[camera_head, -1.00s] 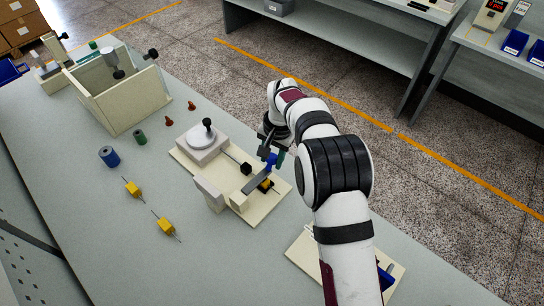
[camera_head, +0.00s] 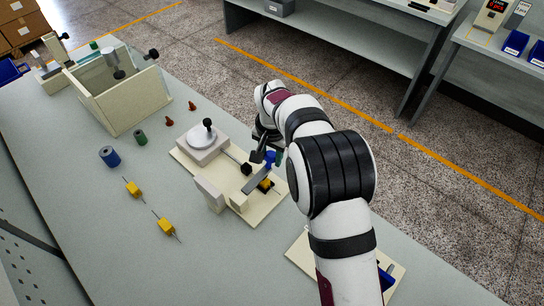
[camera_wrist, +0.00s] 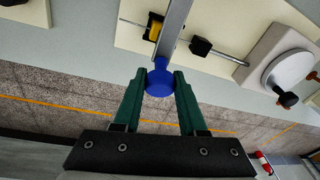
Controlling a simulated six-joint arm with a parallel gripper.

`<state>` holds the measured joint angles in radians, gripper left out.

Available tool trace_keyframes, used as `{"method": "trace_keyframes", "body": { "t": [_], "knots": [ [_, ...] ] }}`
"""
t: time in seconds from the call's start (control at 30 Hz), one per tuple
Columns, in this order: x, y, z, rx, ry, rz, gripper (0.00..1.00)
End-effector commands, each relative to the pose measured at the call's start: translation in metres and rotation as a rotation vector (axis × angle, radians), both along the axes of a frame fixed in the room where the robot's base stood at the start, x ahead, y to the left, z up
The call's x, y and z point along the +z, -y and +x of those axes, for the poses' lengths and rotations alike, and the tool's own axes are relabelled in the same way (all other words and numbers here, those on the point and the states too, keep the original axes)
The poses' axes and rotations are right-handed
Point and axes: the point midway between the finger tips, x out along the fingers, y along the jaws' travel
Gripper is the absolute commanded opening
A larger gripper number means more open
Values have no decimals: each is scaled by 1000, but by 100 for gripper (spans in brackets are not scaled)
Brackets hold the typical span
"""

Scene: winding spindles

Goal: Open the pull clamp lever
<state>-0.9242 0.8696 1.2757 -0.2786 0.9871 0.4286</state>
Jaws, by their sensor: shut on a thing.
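The pull clamp lever is a grey bar (camera_head: 256,180) with a blue knob (camera_head: 270,158) at its end, on the cream fixture plate (camera_head: 263,212). In the wrist view the blue knob (camera_wrist: 160,82) sits between the green fingers of my gripper (camera_wrist: 160,85), which are shut on it. The grey bar (camera_wrist: 174,30) runs from the knob toward the top of the wrist view. A yellow block (camera_wrist: 154,27) with a thin rod lies beside the bar. In the head view my gripper (camera_head: 270,157) is partly hidden by my wrist.
A white round dial with a black knob (camera_head: 203,138) stands on the same fixture, and a black block (camera_head: 246,169) sits on its rod. A cream box (camera_head: 120,103) is behind.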

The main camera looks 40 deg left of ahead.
Motion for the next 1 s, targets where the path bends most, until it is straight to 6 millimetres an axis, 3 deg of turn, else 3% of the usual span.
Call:
{"method": "trace_keyframes", "body": {
  "t": [0.5,1.0],
  "knots": [
    [49,-2,-41,12,471,3,0],
    [72,-1,-97,8,942,2,0]
  ]
}}
